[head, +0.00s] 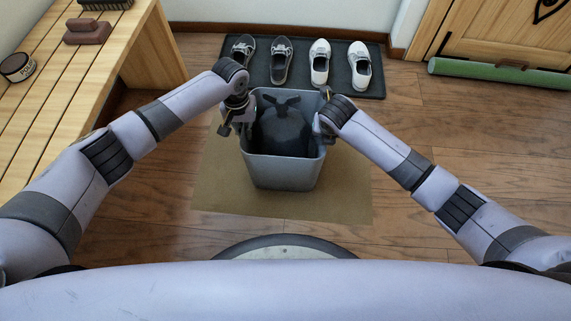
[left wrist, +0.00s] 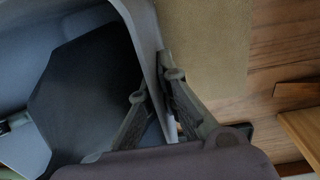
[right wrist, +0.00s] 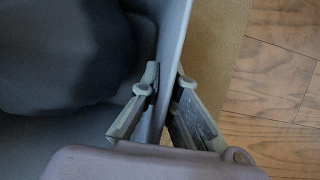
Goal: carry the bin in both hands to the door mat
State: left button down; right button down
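The grey bin (head: 284,172) is upright in front of me, with a dark grey tied bag (head: 283,128) inside. It is over the tan door mat (head: 345,195); whether its base touches the mat I cannot tell. My left gripper (head: 231,124) is at the bin's left rim. In the left wrist view its fingers (left wrist: 155,88) straddle the bin wall (left wrist: 143,30), closed close to it. My right gripper (head: 322,122) is at the right rim. In the right wrist view its fingers (right wrist: 166,76) close on the wall (right wrist: 176,30) from both sides.
A dark tray (head: 301,80) with two pairs of shoes lies behind the bin. A slatted wooden bench (head: 50,110) stands at the left. A green roll (head: 500,75) lies before a wooden door (head: 515,38) at the right. Wood floor is clear at the right.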

pick_arm(q)
jog(key=c, duration=2.1)
grip_release()
jog(key=shift+a, duration=0.15)
pick_arm(e)
jog(key=c, duration=2.1)
grip_release()
jog(key=shift+d, duration=0.15)
pick_arm(q)
jog(key=o, duration=0.3)
pick_arm(e)
jog(key=o, duration=0.3)
jog(key=shift+s+r, duration=0.15)
jog(key=shift+r, duration=0.35)
pick_arm(q)
notch_tip(320, 180, up, 12)
pick_arm(e)
jog(key=v, duration=1.1)
jog(key=shift+a, duration=0.2)
jog(key=shift+s+f, duration=0.1)
jog(key=shift+s, duration=0.05)
